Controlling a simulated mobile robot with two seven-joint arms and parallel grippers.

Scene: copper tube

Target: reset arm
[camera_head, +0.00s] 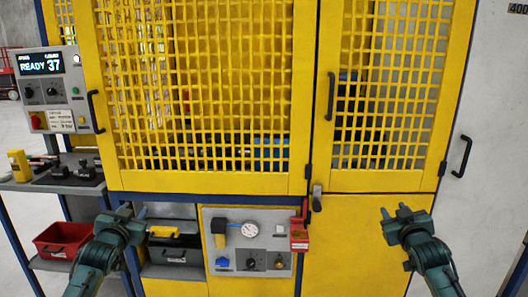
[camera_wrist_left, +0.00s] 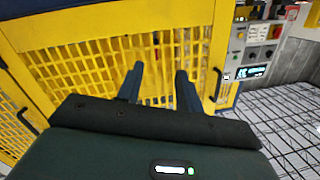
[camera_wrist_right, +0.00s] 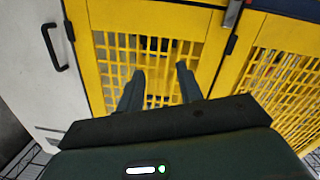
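My left gripper (camera_head: 133,213) is at the lower left in the head view, in front of the yellow machine's lower part. In the left wrist view its two fingers (camera_wrist_left: 158,85) stand apart with nothing between them. My right gripper (camera_head: 394,212) is at the lower right in the head view, in front of a yellow lower panel. In the right wrist view its fingers (camera_wrist_right: 160,88) are apart and empty. No copper tube can be made out in any view.
A yellow mesh-guarded machine (camera_head: 205,178) fills the middle. A control panel (camera_head: 58,90) reading READY 37 hangs at left above a grey shelf (camera_head: 45,184). A red bin (camera_head: 62,240) sits lower left. A gauge panel (camera_head: 248,242) is between the grippers. A white cabinet (camera_head: 485,120) stands right.

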